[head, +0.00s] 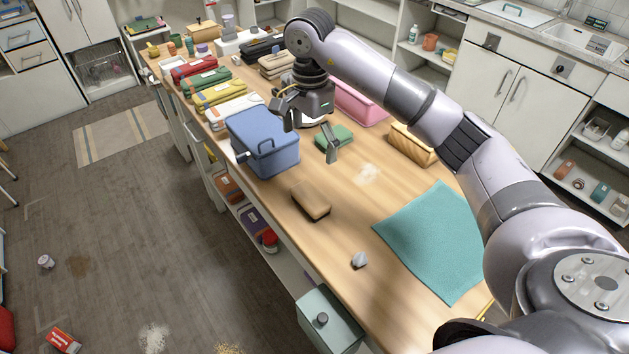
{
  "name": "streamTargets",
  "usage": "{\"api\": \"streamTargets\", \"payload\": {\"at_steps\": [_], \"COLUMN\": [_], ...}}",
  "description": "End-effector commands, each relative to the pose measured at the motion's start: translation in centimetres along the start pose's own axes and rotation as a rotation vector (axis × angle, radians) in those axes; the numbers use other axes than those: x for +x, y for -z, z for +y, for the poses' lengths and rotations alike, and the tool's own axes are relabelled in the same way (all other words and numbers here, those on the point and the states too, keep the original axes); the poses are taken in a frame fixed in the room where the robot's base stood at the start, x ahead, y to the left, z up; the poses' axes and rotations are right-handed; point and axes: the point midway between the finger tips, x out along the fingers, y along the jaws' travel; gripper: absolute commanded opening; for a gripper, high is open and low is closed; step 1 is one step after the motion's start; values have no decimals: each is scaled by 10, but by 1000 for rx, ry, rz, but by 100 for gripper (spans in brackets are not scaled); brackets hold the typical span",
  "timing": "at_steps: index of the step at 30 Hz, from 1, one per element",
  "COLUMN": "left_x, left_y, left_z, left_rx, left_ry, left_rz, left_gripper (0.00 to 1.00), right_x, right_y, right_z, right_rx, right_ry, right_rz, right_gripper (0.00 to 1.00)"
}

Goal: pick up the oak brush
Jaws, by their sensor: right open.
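A tan block with a dark underside, which looks like the oak brush (311,203), lies on the wooden table (345,240) near its left edge. My right gripper (309,143) is open, with its fingers spread and pointing down. It is above the table, farther back than the brush and apart from it. One finger is in front of the blue bin and the other in front of a green cloth. Nothing shows between the fingers. My left gripper is not in view.
A blue lidded bin (262,140) stands beside the gripper at the table's left edge. A green folded cloth (341,133), a pink bin (360,105), a teal mat (435,240) and a small grey object (359,260) are around. Bare tabletop surrounds the brush.

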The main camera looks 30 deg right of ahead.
Motion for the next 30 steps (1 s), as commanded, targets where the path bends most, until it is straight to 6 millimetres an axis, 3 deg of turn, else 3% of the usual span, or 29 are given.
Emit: {"api": "streamTargets", "payload": {"at_steps": [5,12,15,20,25,30], "left_x": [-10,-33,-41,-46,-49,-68], "left_y": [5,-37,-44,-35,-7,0], "left_z": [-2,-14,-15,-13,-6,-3], "left_rx": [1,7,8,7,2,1], "left_ry": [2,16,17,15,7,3], "left_rz": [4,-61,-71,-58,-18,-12], "left_gripper": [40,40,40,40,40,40], "right_x": [19,71,91,114,124,142], "right_y": [-1,-2,-2,-2,-2,-7], "right_z": [2,2,2,1,1,4], "right_rx": [-3,-1,-1,-2,-1,-1], "right_ry": [-6,-7,-6,-2,-2,-5], "right_rz": [-2,-4,-5,-4,-3,-6], "right_gripper": [100,100,100,100,100,100]}}
